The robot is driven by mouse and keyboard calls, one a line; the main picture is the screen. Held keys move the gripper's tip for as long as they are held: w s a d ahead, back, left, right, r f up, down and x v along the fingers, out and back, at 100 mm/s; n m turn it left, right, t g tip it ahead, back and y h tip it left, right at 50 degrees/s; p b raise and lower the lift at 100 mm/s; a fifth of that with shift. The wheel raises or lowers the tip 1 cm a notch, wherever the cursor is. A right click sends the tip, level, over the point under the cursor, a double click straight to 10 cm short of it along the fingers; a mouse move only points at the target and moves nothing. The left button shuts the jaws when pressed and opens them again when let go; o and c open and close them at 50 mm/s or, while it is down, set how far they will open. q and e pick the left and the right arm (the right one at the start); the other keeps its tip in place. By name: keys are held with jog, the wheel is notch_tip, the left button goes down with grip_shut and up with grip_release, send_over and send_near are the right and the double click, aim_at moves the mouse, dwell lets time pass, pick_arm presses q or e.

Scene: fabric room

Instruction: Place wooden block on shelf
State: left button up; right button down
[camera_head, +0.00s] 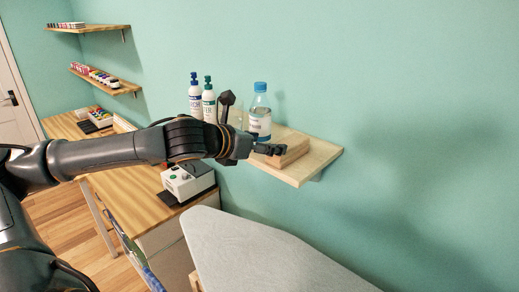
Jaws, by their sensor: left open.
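The wooden block (292,149) lies flat on the small wooden wall shelf (318,160), right of the bottles. My left gripper (254,124) is open at the shelf's left front. One finger points up beside the white bottles. The other finger reaches across to the block's left part and overlaps it in the picture; I cannot tell whether they touch. The gripper hides part of the shelf and the block's left end. My right gripper is not in view.
A clear bottle with a blue cap (260,112) and two white pump bottles (196,98) stand on the shelf close to the gripper. An ironing board (255,250) is below. A wooden table (135,190) with a white device (188,181) stands at left.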

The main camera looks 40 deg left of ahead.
pick_arm(q)
jog(key=shift+b+v, duration=0.35)
jog(key=shift+v, duration=0.55)
